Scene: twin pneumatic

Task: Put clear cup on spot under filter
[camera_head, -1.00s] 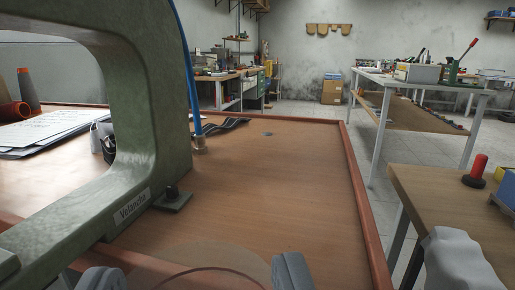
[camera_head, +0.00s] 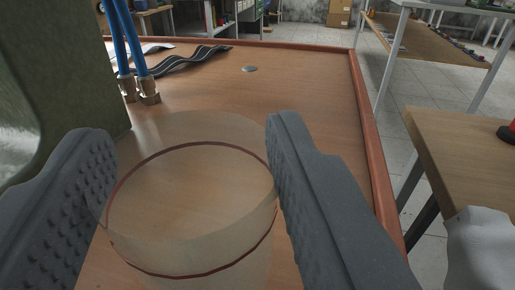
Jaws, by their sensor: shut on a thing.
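My gripper (camera_head: 182,135) is shut on a clear cup (camera_head: 190,215) in the head camera view, one grey finger on each side of it. The cup is see-through with dark reddish rings, and the wooden table top shows through it. It looks roughly upright; I cannot tell whether its base touches the table. I cannot make out a filter or tell whether the disc is the spot.
A green machine frame (camera_head: 60,75) stands close on the left, with blue hoses (camera_head: 132,40) in brass fittings (camera_head: 148,90). Dark wavy strips (camera_head: 195,57) lie at the back. The table's raised red rim (camera_head: 367,135) runs along the right. The table (camera_head: 290,95) around the disc is clear.

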